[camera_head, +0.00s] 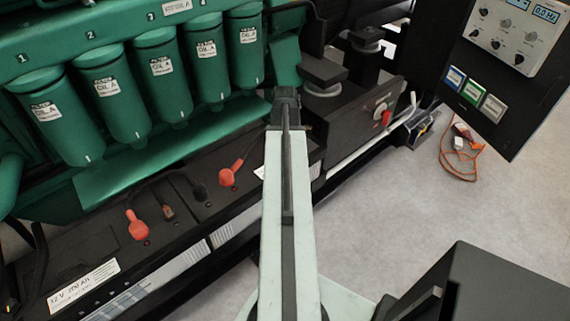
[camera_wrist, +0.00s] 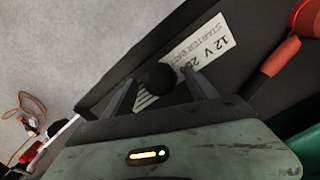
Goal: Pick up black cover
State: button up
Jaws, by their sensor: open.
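My gripper (camera_wrist: 160,74) is open, with one finger on each side of the cover. The fingers look apart from it, but I cannot tell how far above it they are. In the head view my arm (camera_head: 287,200) reaches over the battery row and hides this cover and the fingertips.
A red terminal cover (camera_wrist: 285,54) with a red sleeve lies right in the wrist view. Green oil filters (camera_head: 162,80) stand behind the batteries. A black control panel (camera_head: 515,60) is at right. Orange cable (camera_head: 459,160) lies on the open grey floor.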

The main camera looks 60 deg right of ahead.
jog(key=c, duration=1.4)
jog(key=shift+r, duration=0.1)
notch_tip(320, 180, up, 10)
jog(key=p, duration=1)
